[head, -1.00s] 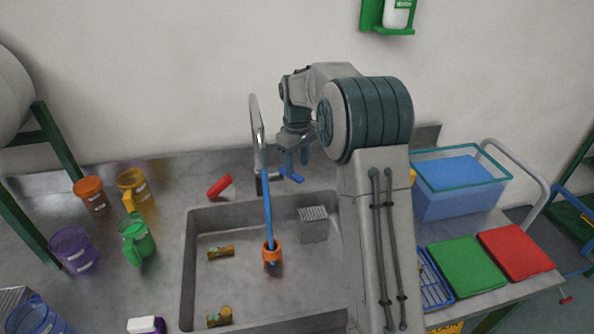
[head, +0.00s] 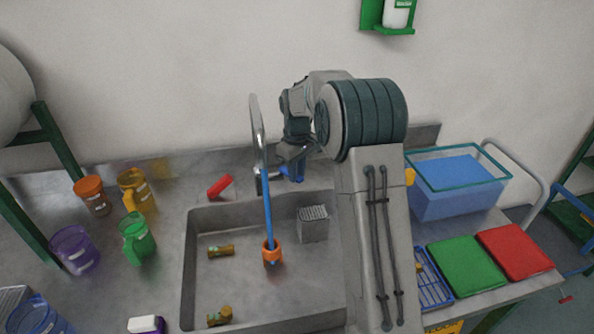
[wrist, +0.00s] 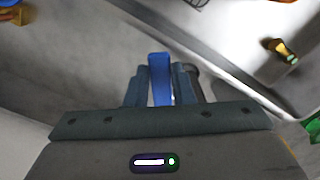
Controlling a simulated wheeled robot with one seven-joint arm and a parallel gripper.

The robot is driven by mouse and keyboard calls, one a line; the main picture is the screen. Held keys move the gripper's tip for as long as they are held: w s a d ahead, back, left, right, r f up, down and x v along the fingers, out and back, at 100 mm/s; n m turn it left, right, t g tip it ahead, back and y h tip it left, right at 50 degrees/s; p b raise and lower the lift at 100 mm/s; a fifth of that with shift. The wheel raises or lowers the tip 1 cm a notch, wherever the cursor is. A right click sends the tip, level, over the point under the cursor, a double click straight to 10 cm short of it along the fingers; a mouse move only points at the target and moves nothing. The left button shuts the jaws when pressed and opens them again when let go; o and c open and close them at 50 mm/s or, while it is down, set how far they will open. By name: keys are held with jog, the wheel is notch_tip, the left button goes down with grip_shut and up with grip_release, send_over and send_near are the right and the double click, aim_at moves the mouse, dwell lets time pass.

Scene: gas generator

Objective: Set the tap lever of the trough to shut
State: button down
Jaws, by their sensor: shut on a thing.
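The trough (head: 190,255) is a grey metal basin set in the counter, with a tall curved tap (head: 257,120) at its back edge. A blue tap lever (head: 292,177) is just right of the tap's base, partly hidden by my gripper. A red lever-like piece (head: 220,186) is left of the tap. My gripper (wrist: 160,85) is shut on the blue tap lever, which shows between its two fingers in the wrist view (wrist: 160,68). The tap's inner state cannot be seen.
Coloured jugs (head: 137,240) stand left; a water tank (head: 457,190) stands right.

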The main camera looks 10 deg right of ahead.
jog(key=shift+a, duration=0.1)
jog(key=shift+s+a+m, duration=0.15)
jog(key=shift+a+m, duration=0.35)
jog(key=shift+m, duration=0.65)
jog(key=shift+s+a+m, duration=0.2)
jog(key=shift+a+m, duration=0.35)
jog(key=shift+m, duration=0.65)
jog(key=shift+s+a+m, duration=0.15)
jog(key=shift+a+m, duration=0.35)
jog(key=shift+m, duration=0.65)
jog(key=c, duration=1.2)
grip_release()
jog(key=shift+c, duration=0.2)
notch_tip(320, 180, up, 14)
send_over(286, 174)
jog(key=s, duration=0.3)
jog(key=shift+a+f+b, duration=0.1)
jog(key=shift+a+b, duration=0.2)
